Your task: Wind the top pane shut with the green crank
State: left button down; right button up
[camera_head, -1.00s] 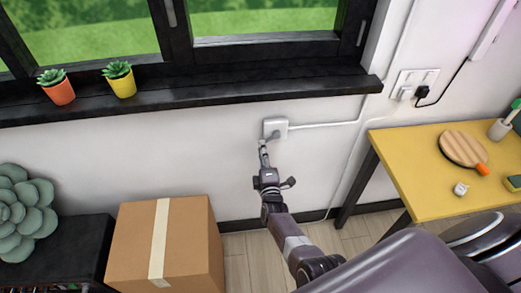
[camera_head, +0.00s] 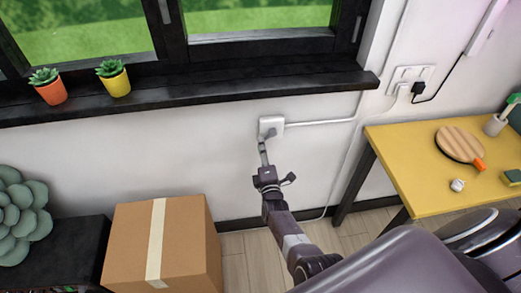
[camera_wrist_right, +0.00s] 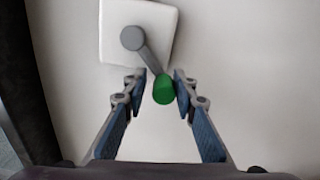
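A white winder box (camera_head: 271,126) is fixed to the wall below the window sill. In the right wrist view the box (camera_wrist_right: 112,38) bears a grey crank arm (camera_wrist_right: 146,52) slanting down and right to a green knob (camera_wrist_right: 163,89). My right gripper (camera_head: 263,152) reaches up to the crank from below. In the wrist view the fingertips of my right gripper (camera_wrist_right: 162,78) stand apart on either side of the knob. A gap shows on the left; the right finger is very near or touching. The top pane is out of view. My left gripper is not in view.
Potted succulents, orange (camera_head: 50,91) and yellow (camera_head: 116,84), stand on the black sill (camera_head: 200,97). A cardboard box (camera_head: 185,240) is on the floor, left of my arm. A yellow table (camera_head: 410,170) with a round board (camera_head: 460,144) stands at right.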

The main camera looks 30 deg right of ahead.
jog(key=shift+o, duration=0.9)
jog(key=shift+w+f, duration=0.1)
jog(key=shift+f, duration=0.05)
